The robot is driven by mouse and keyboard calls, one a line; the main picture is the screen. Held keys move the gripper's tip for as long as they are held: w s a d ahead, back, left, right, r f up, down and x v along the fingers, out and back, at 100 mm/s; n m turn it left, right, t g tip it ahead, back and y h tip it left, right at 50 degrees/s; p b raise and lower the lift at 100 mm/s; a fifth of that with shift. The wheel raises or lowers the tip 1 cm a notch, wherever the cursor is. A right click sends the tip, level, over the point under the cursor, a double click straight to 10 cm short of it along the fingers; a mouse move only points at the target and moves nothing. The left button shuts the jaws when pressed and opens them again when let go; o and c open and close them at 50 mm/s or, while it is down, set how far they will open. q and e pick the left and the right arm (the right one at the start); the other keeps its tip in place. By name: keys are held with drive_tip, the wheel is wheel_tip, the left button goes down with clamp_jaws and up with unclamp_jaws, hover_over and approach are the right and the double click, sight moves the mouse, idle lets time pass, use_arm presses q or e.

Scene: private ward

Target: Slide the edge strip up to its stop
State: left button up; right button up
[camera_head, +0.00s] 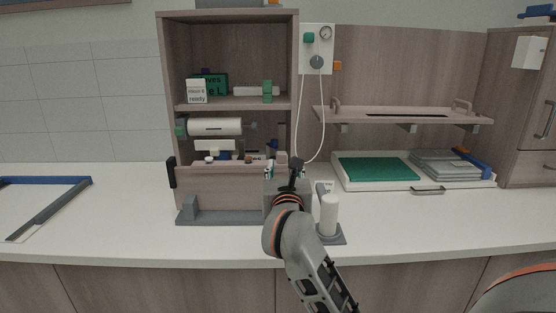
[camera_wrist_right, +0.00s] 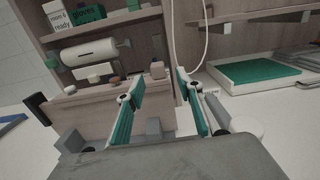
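A wooden strip (camera_head: 225,187) stands across the lower front of the open cabinet; I take it to be the edge strip. A black handle (camera_head: 172,172) is at its left end. In the right wrist view the strip (camera_wrist_right: 85,112) runs in from the left, and its right end shows in the gap between my fingers. My right gripper (camera_head: 284,172) is at the strip's right end and hides part of it. In the right wrist view the gripper (camera_wrist_right: 160,78) is open, its two teal-padded fingers apart. I cannot tell whether a finger touches the strip. My left gripper is not in view.
A grey base (camera_head: 230,217) lies under the strip. A white cylinder (camera_head: 329,214) stands close right of my gripper. A white tray (camera_head: 405,185) with a green mat is farther right, below a wall shelf (camera_head: 400,114). A frame with a blue bar (camera_head: 50,181) lies left.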

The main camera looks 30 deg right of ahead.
sight(282, 158)
drive_tip(key=shift+w+d, duration=0.1)
drive_tip(key=shift+w, duration=0.5)
drive_tip(key=x, duration=0.6)
drive_tip(key=shift+w+d+f, duration=0.15)
drive_tip(key=shift+w+d, duration=0.1)
drive_tip(key=shift+w, duration=0.05)
drive_tip(key=shift+c, duration=0.3)
